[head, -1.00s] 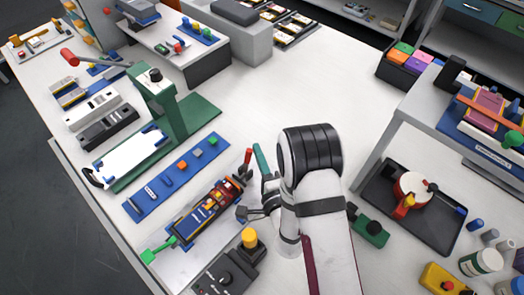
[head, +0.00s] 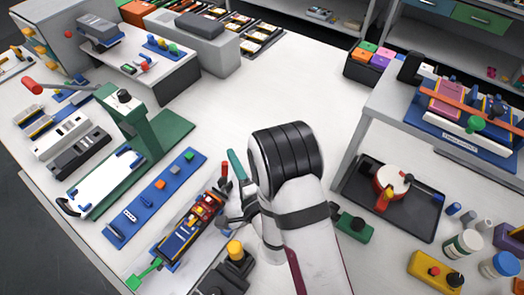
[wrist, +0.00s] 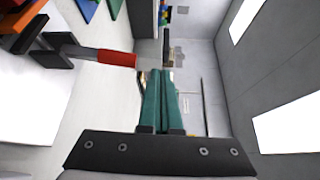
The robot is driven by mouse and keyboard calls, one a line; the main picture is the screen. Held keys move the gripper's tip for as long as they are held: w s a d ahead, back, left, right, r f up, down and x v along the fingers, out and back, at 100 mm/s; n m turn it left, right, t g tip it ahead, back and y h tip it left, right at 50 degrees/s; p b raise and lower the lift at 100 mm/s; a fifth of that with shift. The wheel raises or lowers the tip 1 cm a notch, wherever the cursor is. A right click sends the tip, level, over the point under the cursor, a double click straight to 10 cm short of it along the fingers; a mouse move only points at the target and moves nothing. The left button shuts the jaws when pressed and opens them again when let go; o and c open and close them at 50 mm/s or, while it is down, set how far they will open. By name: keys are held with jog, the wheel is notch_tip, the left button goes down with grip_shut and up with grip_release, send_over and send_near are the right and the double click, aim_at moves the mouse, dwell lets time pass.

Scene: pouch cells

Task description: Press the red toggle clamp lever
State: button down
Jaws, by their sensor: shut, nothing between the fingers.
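The red toggle clamp lever (head: 225,171) stands up at the far right end of a long fixture (head: 189,226) that holds a dark block with orange and yellow parts. My gripper (head: 235,158) has teal fingers, closed together and empty, just right of the lever in the head view. In the wrist view, the red lever (wrist: 115,57) points in from the left, its tip close beside the shut fingertips (wrist: 160,75). I cannot tell whether they touch. My wrist and arm hide part of the bench near the clamp.
A blue strip (head: 155,198) with small blocks and a green press (head: 140,125) stand left of the fixture. A dark box with a yellow knob (head: 235,251) is in front. A black tray (head: 391,198) lies to the right. The bench behind my gripper is clear.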

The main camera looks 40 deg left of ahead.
jog(key=w+d+r, duration=0.5)
jog(key=d+r, duration=0.3)
jog(key=d, duration=0.2)
jog(key=shift+d+r, duration=0.15)
jog(key=shift+d, duration=0.2)
jog(key=s+d+r+n+g, duration=0.2)
jog(key=s+r+n+g, duration=0.45)
jog(key=s+g, duration=0.7)
jog(key=s+d+f+m+t+h, duration=0.1)
jog(key=d+h, duration=0.3)
jog(key=d, duration=0.3)
jog(key=s+d+f+m+t+h, duration=0.2)
jog(key=d+h, duration=0.3)
jog(key=d, duration=0.3)
jog(key=s+d+f+m+t+h, duration=0.1)
jog(key=d+h, duration=0.3)
jog(key=d, duration=0.4)
jog(key=shift+s+f+m, duration=0.35)
jog(key=shift+s+m, duration=0.2)
jog(key=shift+m, duration=0.2)
